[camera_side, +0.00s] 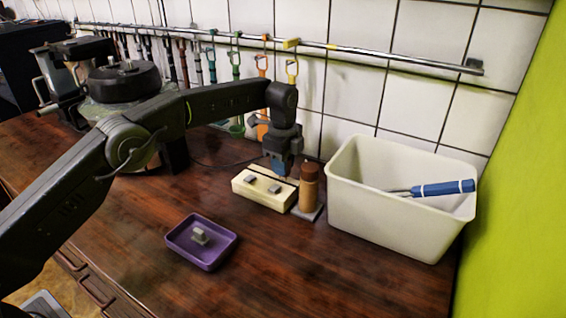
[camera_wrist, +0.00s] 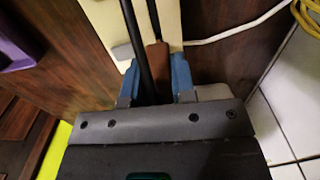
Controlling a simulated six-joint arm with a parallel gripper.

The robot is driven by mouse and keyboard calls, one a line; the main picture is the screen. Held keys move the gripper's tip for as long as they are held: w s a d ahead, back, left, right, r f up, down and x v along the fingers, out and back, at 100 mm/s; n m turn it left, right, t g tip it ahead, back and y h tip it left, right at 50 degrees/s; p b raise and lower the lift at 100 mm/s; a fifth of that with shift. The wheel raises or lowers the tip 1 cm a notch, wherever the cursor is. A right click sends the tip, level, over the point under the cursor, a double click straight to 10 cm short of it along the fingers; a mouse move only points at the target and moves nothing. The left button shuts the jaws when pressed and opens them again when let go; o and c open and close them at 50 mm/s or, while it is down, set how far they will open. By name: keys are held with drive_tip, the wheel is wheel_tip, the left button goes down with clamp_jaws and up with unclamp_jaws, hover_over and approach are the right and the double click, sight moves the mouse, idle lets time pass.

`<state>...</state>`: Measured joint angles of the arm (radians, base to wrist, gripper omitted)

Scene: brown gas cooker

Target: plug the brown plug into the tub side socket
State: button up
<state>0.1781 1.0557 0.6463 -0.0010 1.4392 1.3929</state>
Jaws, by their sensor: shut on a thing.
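The cream socket block (camera_side: 262,192) lies on the brown counter, left of the white tub (camera_side: 385,215). Two small grey pieces (camera_side: 273,188) show on its top. My gripper (camera_side: 279,170) points down just above and behind the block's tub-side end. In the wrist view my gripper (camera_wrist: 156,84) has its blue fingers shut on the brown plug (camera_wrist: 157,62), with a dark cable (camera_wrist: 133,30) running past it. The cream block (camera_wrist: 103,20) lies beyond the plug. The plug's tip and the socket holes are hidden, so I cannot tell whether they touch.
A brown cylinder (camera_side: 309,182) stands on a grey base close beside the block and my gripper. A purple tray (camera_side: 185,252) holding a grey piece sits in front. A blue-handled tool (camera_side: 440,188) leans in the tub. A tiled wall with a rail (camera_side: 390,56) is behind.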

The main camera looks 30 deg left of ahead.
drive_tip(key=shift+f, duration=1.25)
drive_tip(key=o, duration=1)
wheel_tip(320, 180, up, 7)
drive_tip(key=shift+f, duration=0.2)
drive_tip(key=shift+r, duration=0.45)
